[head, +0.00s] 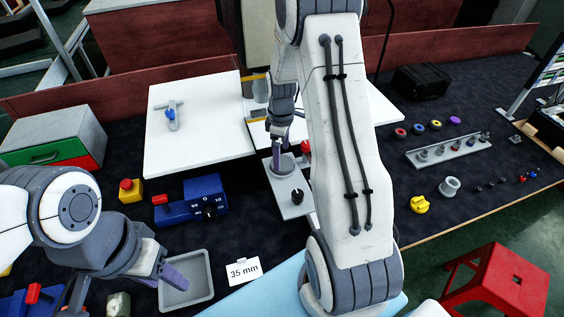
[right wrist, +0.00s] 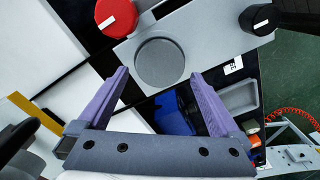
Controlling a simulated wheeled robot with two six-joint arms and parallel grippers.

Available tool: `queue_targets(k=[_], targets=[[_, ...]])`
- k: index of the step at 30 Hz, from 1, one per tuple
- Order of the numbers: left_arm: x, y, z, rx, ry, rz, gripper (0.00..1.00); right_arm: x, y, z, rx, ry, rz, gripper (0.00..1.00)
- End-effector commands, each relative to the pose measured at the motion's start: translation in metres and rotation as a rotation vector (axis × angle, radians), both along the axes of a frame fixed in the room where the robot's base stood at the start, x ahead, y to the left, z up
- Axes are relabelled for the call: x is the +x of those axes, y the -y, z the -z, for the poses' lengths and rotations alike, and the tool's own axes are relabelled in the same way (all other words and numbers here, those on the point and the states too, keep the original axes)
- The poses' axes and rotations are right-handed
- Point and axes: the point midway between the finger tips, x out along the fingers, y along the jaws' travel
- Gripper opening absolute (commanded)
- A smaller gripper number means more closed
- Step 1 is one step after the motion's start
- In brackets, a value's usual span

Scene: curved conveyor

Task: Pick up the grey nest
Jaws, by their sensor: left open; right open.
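A round grey piece, which looks like the nest (right wrist: 160,62), sits on a flat grey plate (right wrist: 205,22) between a red knob and a black knob. The nest also shows in the head view (head: 286,165), partly covered by my right gripper (head: 277,158). In the right wrist view, my right gripper's (right wrist: 160,76) purple fingers are open on either side of the nest's near edge, with nothing between them. Contact and exact height cannot be told. My left gripper (head: 166,277) is open over the grey tray at the lower left, partly hidden by its own wrist.
A hollow grey cup (head: 450,186) and a yellow part (head: 420,204) stand to the right. A rack of small pegs (head: 448,151) is behind them.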

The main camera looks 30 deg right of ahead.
Motion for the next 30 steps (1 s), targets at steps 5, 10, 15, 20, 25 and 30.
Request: queue_targets(k=[5, 10, 15, 20, 25, 30], targets=[[0.000, 0.000, -0.014, 0.000, 0.000, 0.002, 0.50, 0.000, -0.001, 0.022, 0.002, -0.004, 0.000, 1.00], [0.000, 0.000, -0.015, 0.000, 0.000, 0.003, 0.50, 0.000, -0.001, 0.031, 0.000, 0.000, 0.000, 1.00], [0.000, 0.000, -0.015, 0.000, 0.000, 0.003, 0.50, 0.001, 0.000, 0.031, 0.000, 0.001, 0.001, 1.00], [0.000, 0.000, -0.015, 0.000, 0.000, 0.003, 0.50, 0.000, 0.000, 0.031, -0.001, 0.001, 0.001, 0.39], [0.000, 0.000, -0.015, 0.000, 0.000, 0.002, 0.50, 0.000, 0.000, 0.031, 0.000, 0.001, 0.001, 0.27], [0.000, 0.000, -0.012, 0.000, 0.000, 0.002, 0.50, 0.001, 0.000, 0.025, -0.001, 0.003, 0.001, 0.27]])
